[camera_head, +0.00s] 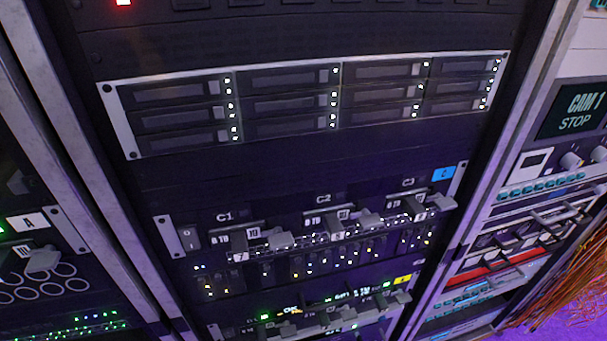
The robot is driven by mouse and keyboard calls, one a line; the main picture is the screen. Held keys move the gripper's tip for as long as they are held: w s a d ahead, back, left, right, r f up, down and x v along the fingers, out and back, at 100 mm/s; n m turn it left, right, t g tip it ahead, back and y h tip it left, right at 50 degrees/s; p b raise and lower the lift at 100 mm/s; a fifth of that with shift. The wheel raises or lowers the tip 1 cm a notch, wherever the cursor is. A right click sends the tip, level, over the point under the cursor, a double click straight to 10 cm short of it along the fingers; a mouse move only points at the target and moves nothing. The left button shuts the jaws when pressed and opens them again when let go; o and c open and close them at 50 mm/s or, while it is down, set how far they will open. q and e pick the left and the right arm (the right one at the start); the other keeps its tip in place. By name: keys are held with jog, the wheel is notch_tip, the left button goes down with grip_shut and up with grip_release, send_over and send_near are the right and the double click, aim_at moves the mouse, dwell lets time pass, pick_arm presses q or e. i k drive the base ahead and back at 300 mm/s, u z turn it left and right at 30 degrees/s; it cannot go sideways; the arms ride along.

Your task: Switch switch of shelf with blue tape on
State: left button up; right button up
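The shelf with blue tape (300,212) sits in the middle rack, below the row of drive bays. Its blue tape (444,173) is at its right end and bears a letter C. A small dark rocker switch (188,239) with light marks is at the shelf's left end, beside the C1 label. I cannot tell which side of it is pressed in. Grey levers stick out along the shelf under the labels C1, C2 and C3. Neither of my grippers shows in this view.
A shelf with yellow tape (403,279) lies just below, with green lights and protruding levers. The drive bay unit (310,100) is above. Metal rack posts (100,190) flank the shelf. A right-hand rack holds a CAM 1 screen (575,113). Orange cables (565,290) hang at lower right.

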aim_at(188, 235)
jog(key=u, duration=1.6)
jog(key=k, duration=0.7)
jog(key=z, duration=1.55)
